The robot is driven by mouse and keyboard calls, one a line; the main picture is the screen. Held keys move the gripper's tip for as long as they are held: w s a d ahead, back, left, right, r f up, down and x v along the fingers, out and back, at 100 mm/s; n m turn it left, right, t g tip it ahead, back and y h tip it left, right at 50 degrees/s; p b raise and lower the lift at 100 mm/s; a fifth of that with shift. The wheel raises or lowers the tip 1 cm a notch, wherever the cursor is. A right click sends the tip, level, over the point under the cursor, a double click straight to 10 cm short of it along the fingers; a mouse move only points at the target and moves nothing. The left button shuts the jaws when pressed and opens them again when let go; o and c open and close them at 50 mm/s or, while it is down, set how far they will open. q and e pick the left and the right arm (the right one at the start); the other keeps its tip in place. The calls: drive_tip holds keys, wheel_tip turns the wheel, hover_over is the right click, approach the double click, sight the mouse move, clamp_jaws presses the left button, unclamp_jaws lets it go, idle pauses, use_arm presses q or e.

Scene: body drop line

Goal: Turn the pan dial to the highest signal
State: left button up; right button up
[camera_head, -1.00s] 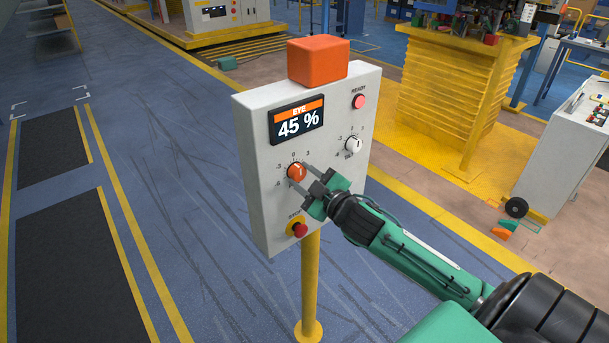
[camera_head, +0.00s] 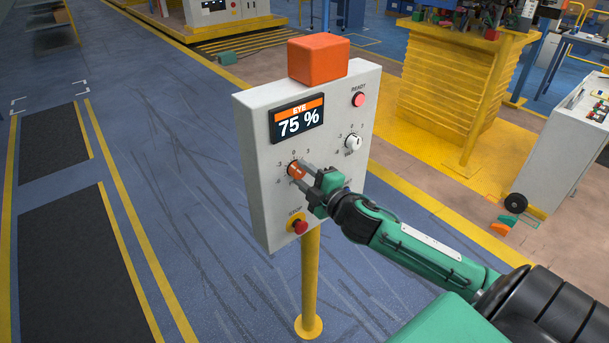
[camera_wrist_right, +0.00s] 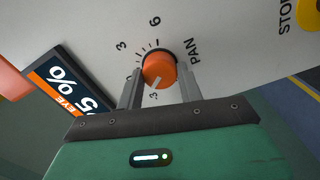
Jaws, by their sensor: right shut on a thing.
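The orange pan dial (camera_head: 295,170) sits on the grey control panel (camera_head: 262,205), left of centre. It also shows in the right wrist view (camera_wrist_right: 159,68), labelled PAN, with its white pointer mark toward a 3. My right gripper (camera_head: 303,173) is shut on the dial, one finger on each side; the fingers show in the right wrist view (camera_wrist_right: 160,85). The screen (camera_head: 297,119) reads EYE 75 %. In the right wrist view the screen (camera_wrist_right: 62,88) is partly cut off. My left gripper is not in view.
A white dial (camera_head: 353,143) and a pink READY lamp (camera_head: 359,100) are on the panel's right side. A red STOP button (camera_head: 300,227) is below the pan dial. An orange box (camera_head: 319,60) tops the panel. Blue floor lies clear to the left.

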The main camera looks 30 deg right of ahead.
idle(0.4)
drive_tip(key=o, duration=1)
drive_tip(key=shift+s+f+b, duration=0.15)
drive_tip(key=shift+s+b, duration=0.15)
drive_tip(key=shift+s, duration=0.2)
drive_tip(key=s+d+b, duration=0.1)
drive_tip(key=s+b, duration=0.3)
drive_tip(key=s, duration=0.8)
drive_tip(key=shift+s, duration=0.4)
